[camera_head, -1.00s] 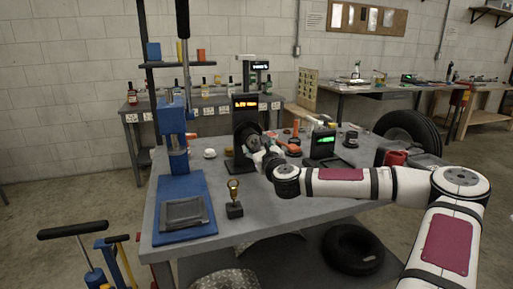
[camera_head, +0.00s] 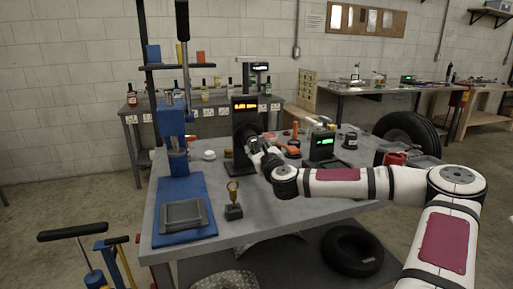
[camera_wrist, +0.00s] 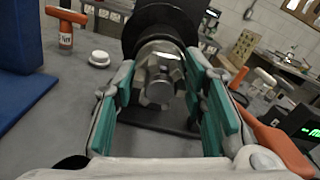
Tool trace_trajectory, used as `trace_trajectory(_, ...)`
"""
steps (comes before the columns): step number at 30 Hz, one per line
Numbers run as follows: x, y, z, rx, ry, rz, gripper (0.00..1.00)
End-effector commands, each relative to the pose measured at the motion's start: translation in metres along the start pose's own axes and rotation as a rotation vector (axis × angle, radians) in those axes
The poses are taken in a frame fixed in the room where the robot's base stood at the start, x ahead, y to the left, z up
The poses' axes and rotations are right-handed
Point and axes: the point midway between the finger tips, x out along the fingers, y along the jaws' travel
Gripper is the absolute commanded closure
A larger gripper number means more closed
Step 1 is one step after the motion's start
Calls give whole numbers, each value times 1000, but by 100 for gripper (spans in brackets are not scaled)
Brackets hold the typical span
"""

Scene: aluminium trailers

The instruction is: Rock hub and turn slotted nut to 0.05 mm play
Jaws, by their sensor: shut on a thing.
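The slotted nut (camera_wrist: 158,76) is a shiny, notched metal nut on the front of the dark hub (camera_wrist: 150,22), in the middle of the wrist view. My gripper (camera_wrist: 160,88) has its teal-padded fingers on either side of the nut and is shut on it. The exact contact at the pads is partly hidden. In the head view, my gripper (camera_head: 262,152) reaches the hub (camera_head: 244,136) on a black stand (camera_head: 240,165). The stand has an orange readout (camera_head: 245,105), too small to read.
A blue press (camera_head: 172,135) stands left on the grey bench (camera_head: 275,215), beside a blue mat (camera_head: 165,220). A brass ring on a dark block (camera_head: 233,213) is near the front. A green-lit display (camera_head: 322,142) stands right of my gripper. An orange-handled tool (camera_wrist: 275,142) lies close in the wrist view.

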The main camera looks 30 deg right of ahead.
Motion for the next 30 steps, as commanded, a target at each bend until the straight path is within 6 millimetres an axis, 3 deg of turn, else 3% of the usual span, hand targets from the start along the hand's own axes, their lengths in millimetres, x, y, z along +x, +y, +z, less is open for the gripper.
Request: trace_trajectory(30,0,0,2,-834,-1,1,89)
